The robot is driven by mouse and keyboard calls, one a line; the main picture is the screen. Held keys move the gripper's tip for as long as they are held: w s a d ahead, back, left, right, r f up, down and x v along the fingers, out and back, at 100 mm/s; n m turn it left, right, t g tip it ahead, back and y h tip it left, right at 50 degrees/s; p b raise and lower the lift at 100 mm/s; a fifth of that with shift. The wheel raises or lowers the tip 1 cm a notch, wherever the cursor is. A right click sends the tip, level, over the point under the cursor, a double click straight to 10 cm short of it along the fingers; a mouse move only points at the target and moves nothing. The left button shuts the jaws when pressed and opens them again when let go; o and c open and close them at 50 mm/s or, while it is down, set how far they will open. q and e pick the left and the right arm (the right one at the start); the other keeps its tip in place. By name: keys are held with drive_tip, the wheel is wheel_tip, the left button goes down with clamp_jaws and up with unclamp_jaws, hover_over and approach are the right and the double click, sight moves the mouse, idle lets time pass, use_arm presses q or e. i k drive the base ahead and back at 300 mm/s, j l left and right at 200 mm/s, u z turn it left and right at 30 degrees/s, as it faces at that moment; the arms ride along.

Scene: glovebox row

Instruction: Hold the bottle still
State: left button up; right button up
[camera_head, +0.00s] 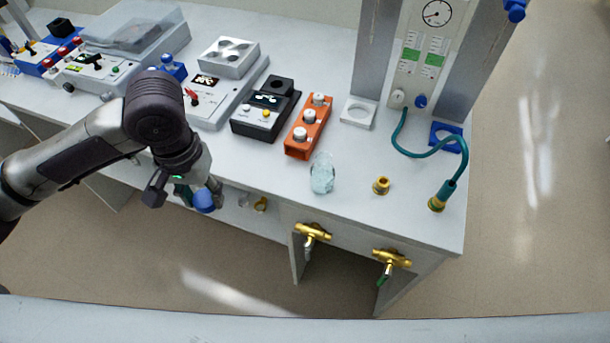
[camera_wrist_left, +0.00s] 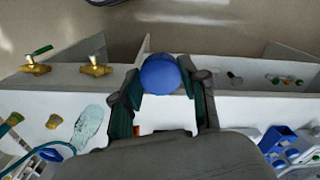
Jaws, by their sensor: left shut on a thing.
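My left gripper (camera_head: 186,193) is shut on a bottle with a round blue cap (camera_head: 203,201). It holds the bottle at the bench's front edge, left of centre in the head view. In the left wrist view, the blue cap (camera_wrist_left: 160,75) sits between the two dark green fingertips (camera_wrist_left: 160,88). The bottle's body is mostly hidden by the gripper and the cap, so its contents and whether it touches anything cannot be told. My right gripper is in neither view.
On the white bench (camera_head: 410,215) stand a clear glass vessel (camera_head: 322,175), a brass fitting (camera_head: 381,185), an orange block (camera_head: 308,127) and a black device (camera_head: 265,112). A teal hose (camera_head: 425,153) lies at right. Brass valves (camera_head: 313,233) stick out at the front.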

sight(322, 172)
drive_tip(key=j, duration=0.5)
drive_tip(key=k+j+z, duration=0.1)
drive_tip(key=j, duration=0.4)
drive_tip(key=k+j, duration=0.15)
drive_tip(key=j, duration=0.35)
drive_tip(key=j+z, duration=0.1)
drive_tip(key=j, duration=0.4)
drive_tip(key=k, duration=0.05)
